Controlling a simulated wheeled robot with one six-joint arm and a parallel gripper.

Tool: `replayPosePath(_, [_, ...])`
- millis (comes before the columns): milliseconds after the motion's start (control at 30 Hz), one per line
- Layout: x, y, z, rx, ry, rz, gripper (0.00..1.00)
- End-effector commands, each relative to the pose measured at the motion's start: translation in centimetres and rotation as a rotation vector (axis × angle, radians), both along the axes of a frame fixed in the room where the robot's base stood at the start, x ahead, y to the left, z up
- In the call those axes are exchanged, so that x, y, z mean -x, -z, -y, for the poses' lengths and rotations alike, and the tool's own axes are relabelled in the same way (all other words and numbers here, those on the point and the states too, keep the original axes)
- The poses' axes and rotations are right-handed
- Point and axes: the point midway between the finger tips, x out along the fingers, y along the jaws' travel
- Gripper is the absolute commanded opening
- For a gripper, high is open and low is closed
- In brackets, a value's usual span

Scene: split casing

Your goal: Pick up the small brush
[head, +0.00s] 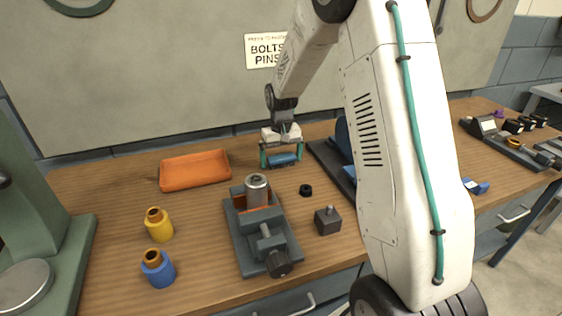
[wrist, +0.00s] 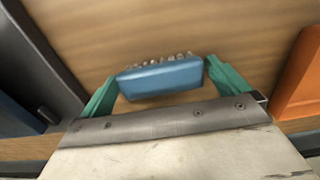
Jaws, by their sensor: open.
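The small brush is a blue block (wrist: 160,78) with a row of pale bristle tufts along its far edge in the wrist view. In the head view the brush (head: 282,159) lies at the back of the bench, below my gripper. My gripper (head: 281,156) points down with its two green fingers apart. In the wrist view my gripper (wrist: 158,80) has one finger on each side of the brush, with a small gap showing on either side. The head view is too small to tell the exact height of the fingertips.
An orange tray (head: 195,170) is left of my gripper. A grey vise (head: 262,230) holding a metal cylinder stands in front. A black ring (head: 305,190), a dark block with a peg (head: 328,220), and yellow (head: 158,225) and blue (head: 158,268) bottles stand nearby. A wall rises behind.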

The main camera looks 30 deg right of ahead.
Motion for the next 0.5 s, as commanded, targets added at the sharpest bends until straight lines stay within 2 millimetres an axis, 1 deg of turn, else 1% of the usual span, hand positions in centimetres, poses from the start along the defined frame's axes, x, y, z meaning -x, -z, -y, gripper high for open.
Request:
replayPosePath(167, [0.00,0.01,0.03,0.000,0.000,0.001,1.00])
replayPosePath(200, [0.01,0.01,0.03,0.000,0.000,0.001,0.89])
replayPosePath(300, [0.01,0.01,0.03,0.000,0.000,0.001,0.63])
replayPosePath(500, [0.01,-0.01,0.03,0.000,0.000,0.001,0.63])
